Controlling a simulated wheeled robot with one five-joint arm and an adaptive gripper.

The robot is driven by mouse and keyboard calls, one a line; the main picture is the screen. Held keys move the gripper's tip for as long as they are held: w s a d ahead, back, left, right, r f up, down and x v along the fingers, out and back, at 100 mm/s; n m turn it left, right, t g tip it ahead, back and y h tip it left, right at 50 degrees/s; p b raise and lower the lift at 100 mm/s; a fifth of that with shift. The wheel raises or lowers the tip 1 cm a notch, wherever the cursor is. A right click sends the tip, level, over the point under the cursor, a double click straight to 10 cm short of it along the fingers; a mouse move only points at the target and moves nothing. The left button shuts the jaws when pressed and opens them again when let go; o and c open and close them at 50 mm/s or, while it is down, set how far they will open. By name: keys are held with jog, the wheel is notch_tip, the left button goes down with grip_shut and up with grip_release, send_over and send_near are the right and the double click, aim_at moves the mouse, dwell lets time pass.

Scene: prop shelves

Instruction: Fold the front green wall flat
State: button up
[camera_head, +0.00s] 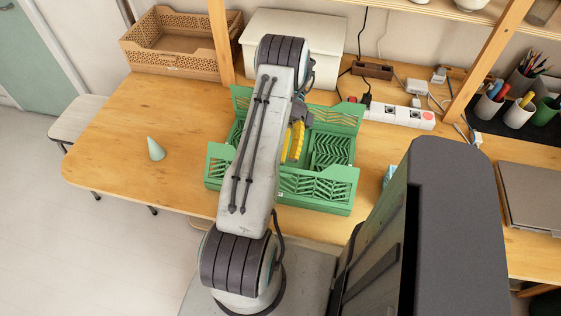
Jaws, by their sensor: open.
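A green slatted crate (318,206) stands on the wooden table under my arm. Its front wall (318,183) faces me and appears upright, with higher ends and a lower middle; my arm hides part of it. The back wall (336,117) also stands. A chevron-patterned panel (331,150) lies low inside at the right, apparently a side wall folded in. My gripper (292,143), with yellow ridged fingers, is open over the crate's inside, behind the front wall. My arm partly hides it, and I cannot tell whether it touches anything.
A pale green cone (156,149) stands on the table at the left. A brown basket (180,45) and a white box (325,45) are behind. A power strip (400,115), pen cups (519,112) and a laptop (525,190) are at the right. The table's left part is mostly clear.

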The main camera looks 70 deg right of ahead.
jog(key=shift+r, duration=2.45)
